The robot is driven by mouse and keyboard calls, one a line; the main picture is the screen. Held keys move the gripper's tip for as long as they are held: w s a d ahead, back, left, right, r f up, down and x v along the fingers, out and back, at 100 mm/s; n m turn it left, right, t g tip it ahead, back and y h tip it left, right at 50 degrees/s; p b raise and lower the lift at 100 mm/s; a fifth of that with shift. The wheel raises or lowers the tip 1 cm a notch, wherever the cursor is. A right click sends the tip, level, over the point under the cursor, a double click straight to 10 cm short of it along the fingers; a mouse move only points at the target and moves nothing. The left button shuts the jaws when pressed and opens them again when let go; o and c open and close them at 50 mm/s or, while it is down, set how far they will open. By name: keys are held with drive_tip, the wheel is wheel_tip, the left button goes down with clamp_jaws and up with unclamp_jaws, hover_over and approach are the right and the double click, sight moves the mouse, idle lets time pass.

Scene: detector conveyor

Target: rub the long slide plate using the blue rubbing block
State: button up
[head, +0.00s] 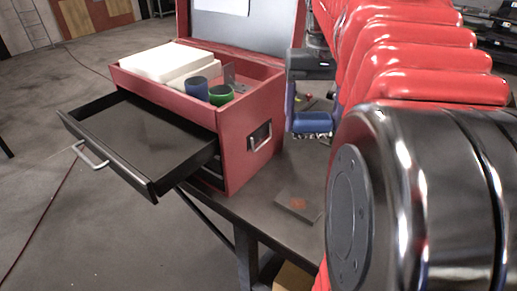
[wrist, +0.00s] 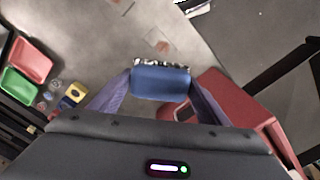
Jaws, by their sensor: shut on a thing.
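My gripper (head: 311,108) is shut on the blue rubbing block (head: 313,123), right of the red toolbox and above the table. In the wrist view the block (wrist: 160,83) sits between both fingers, with a rough pale and dark underside showing along its edge. A flat grey plate (head: 288,206) with a rust-orange patch lies on the table near its front edge, below the block and apart from it. The wrist view shows a grey surface with a reddish patch (wrist: 162,47) just beyond the block. I cannot tell whether this plate is the long one.
The red toolbox (head: 238,155) stands left with its lid up and its black drawer (head: 150,185) pulled out past the table edge. It holds white blocks, a blue cup and a green cup. Red (wrist: 32,60) and green (wrist: 18,85) trays lie left in the wrist view, near small parts.

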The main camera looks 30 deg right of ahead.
wheel_tip(320, 180, down, 16)
drive_tip(key=w+a+n, duration=0.2)
drive_tip(key=n, duration=0.8)
drive_tip(key=shift+a, duration=0.35)
